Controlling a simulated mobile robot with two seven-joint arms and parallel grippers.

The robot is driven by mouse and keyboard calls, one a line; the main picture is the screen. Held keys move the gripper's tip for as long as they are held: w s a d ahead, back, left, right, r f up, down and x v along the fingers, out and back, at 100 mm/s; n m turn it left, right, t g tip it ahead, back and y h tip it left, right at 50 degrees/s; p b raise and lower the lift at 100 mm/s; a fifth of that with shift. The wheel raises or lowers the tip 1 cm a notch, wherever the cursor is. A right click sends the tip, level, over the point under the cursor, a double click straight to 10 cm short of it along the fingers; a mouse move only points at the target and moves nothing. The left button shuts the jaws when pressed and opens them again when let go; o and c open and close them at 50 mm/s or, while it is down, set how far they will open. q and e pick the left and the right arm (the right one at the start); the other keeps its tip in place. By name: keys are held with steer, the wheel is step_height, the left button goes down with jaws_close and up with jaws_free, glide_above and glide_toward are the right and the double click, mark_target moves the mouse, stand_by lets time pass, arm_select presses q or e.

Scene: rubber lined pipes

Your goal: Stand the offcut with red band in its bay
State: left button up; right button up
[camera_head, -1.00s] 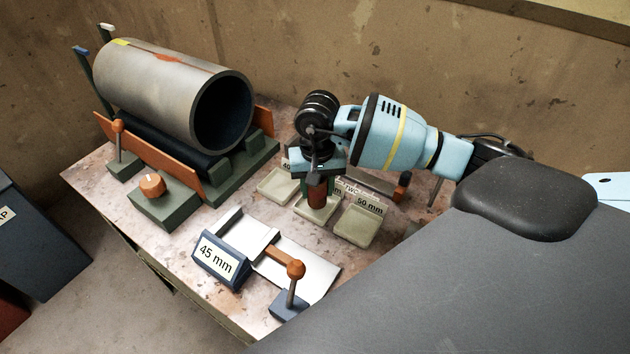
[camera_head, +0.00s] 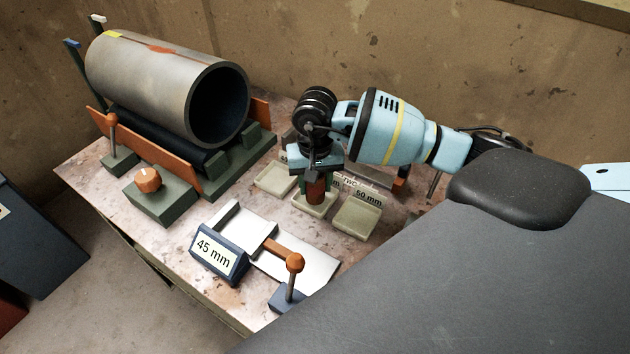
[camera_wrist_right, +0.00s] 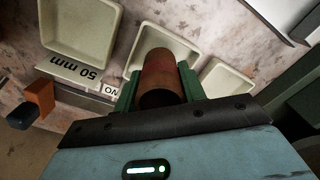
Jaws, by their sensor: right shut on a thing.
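The offcut (camera_head: 316,190) is a short rust-red cylinder; a separate band cannot be made out. My right gripper (camera_head: 314,178) is shut on it, with green fingers on either side, and holds it upright. Its lower end is at the middle shallow tray (camera_head: 329,208); whether it touches the floor of this bay is hard to tell. In the right wrist view the offcut (camera_wrist_right: 160,75) sits between the fingers, over the middle tray (camera_wrist_right: 150,38). The middle tray's label is mostly hidden by the gripper. My left gripper is not in view.
The 50 mm tray (camera_head: 357,218) and another tray (camera_head: 275,178) flank the middle one. A big lined pipe (camera_head: 165,85) rests in a green cradle at the left. A gauge with a 45 mm sign (camera_head: 214,254) and an orange-knobbed lever (camera_head: 294,263) stand in front.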

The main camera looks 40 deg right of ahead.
steer(key=shift+f, duration=0.25)
steer(key=o, duration=1.3)
steer(key=shift+c, duration=0.2)
steer(key=shift+r+b, duration=0.3)
steer(key=shift+r, duration=3.6)
